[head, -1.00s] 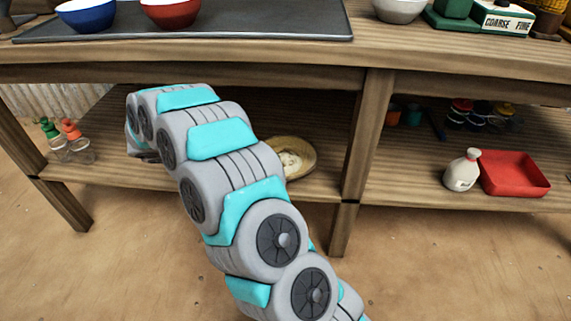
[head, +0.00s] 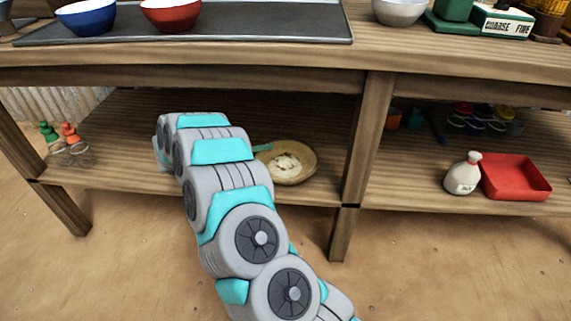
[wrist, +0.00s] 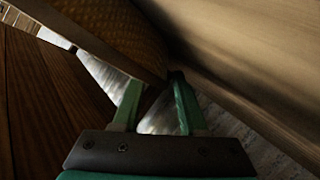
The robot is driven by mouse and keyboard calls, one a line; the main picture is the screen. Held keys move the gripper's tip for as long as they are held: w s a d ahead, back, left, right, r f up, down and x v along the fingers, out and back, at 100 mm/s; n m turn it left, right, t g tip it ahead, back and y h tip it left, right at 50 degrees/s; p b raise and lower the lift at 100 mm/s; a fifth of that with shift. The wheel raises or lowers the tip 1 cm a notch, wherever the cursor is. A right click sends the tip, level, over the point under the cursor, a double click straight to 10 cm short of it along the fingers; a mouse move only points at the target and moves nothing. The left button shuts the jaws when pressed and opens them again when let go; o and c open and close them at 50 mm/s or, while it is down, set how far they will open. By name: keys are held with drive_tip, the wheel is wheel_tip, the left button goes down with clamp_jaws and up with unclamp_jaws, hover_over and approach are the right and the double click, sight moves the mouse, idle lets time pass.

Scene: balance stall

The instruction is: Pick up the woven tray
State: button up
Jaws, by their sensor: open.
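The woven tray (head: 300,176) is round and tan with a pale patch in its middle. It lies on the lower shelf, left of the middle post, and my arm hides part of its left side. In the wrist view, its woven surface (wrist: 125,28) fills the upper middle, with a dark rim edge running down towards the fingertips. My gripper (wrist: 157,88) is open, with its green fingertips at or very close to that rim. I cannot tell whether they touch it. In the head view, a small teal piece, likely a fingertip, shows at the tray's upper left edge.
The lower shelf (head: 120,165) lies under the thick tabletop (head: 200,54). The middle post (head: 366,135) stands right of the tray. Bottles (head: 72,150) stand at the shelf's left end. Past the post are a white jug (head: 463,176) and a red bin (head: 515,177).

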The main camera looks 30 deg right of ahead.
drive_tip(key=shift+w+d+f, duration=0.1)
drive_tip(key=shift+d+f, duration=0.05)
drive_tip(key=shift+d, duration=0.35)
clamp_jaws()
idle(1.1)
